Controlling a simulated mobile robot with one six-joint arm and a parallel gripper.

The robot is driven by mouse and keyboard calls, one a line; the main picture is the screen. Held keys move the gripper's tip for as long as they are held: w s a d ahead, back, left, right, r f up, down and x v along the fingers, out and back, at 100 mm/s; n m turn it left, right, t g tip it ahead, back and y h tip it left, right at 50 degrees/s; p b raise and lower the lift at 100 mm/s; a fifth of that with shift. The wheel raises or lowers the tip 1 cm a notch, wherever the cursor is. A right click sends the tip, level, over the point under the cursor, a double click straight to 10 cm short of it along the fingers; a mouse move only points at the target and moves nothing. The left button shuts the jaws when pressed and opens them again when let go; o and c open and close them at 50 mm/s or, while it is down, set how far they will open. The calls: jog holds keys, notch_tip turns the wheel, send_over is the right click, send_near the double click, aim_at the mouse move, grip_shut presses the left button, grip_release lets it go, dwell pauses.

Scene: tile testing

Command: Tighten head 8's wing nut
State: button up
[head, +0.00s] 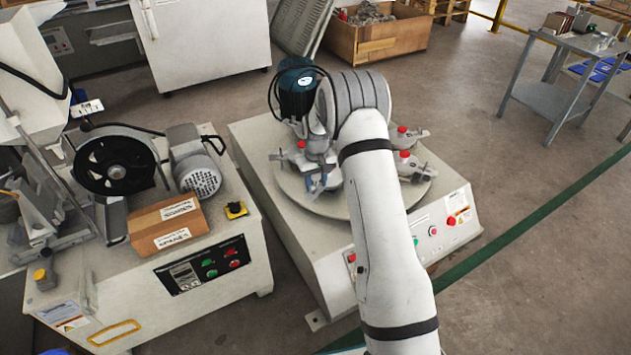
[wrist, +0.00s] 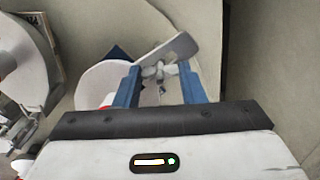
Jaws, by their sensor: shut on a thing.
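In the wrist view, my gripper (wrist: 160,72) has two blue fingers closed on a small grey wing nut (wrist: 151,71). A flat grey lever or plate (wrist: 178,50) slants up to the right just beyond the fingertips. A pale round part (wrist: 98,84) lies behind the left finger. In the head view, my arm reaches over the machine's round turntable (head: 345,208) and hides much of it. Several clamp heads with red knobs (head: 403,129) stand around the turntable. Blue fingers show beside the left front head (head: 312,150). I cannot read any head number.
A dark motor (head: 296,88) stands at the turntable's back left. The machine's panel with red buttons (head: 450,220) is at the right front. A bench (head: 215,270) with a wheel, a motor and a cardboard box stands to the left.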

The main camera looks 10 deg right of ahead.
aim_at(316, 184)
jog(key=shift+r, duration=0.1)
jog(key=m+p, duration=0.2)
jog(key=m, duration=0.3)
jog(key=shift+p, duration=0.35)
jog(key=m+p, duration=0.1)
jog(key=m, duration=0.4)
jog(key=shift+m+p, duration=0.3)
jog(key=shift+p, duration=0.05)
jog(key=o, duration=1)
jog(key=shift+r+p, duration=1.15)
jog(key=shift+r, duration=2.65)
